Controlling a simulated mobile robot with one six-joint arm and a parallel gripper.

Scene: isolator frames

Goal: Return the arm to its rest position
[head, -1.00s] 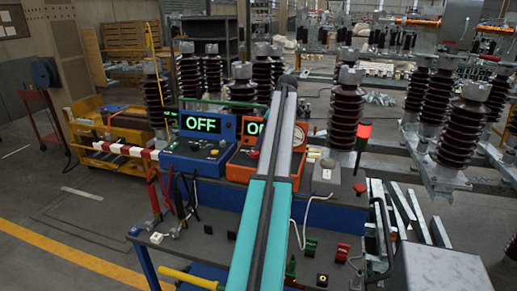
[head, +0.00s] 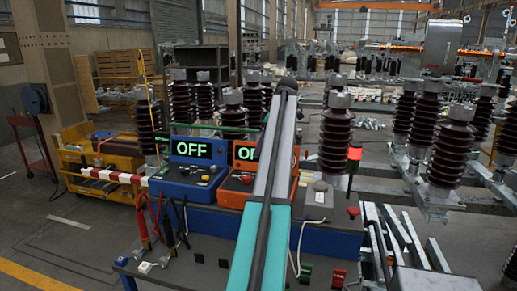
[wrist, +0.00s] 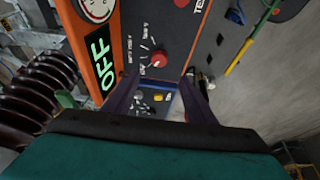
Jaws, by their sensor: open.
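My arm reaches from the bottom middle of the head view up over the workbench (head: 215,240), with its elbow end in front of the orange device (head: 238,182). My gripper is not visible in the head view. In the wrist view my gripper (wrist: 163,98) has its two dark fingers apart, with nothing held between them. Behind the fingers is an orange-edged panel (wrist: 165,25) with a green OFF display and a red knob (wrist: 159,59). Part of a blue device (wrist: 152,100) shows between the fingers; I cannot tell the distance to it.
A blue device (head: 190,178) reading OFF stands left of the orange one. A grey button box (head: 319,200) and a lit red beacon (head: 354,154) are to the right. Brown insulators (head: 335,140) stand behind. A yellow cart (head: 85,160) is at left, with open floor before it.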

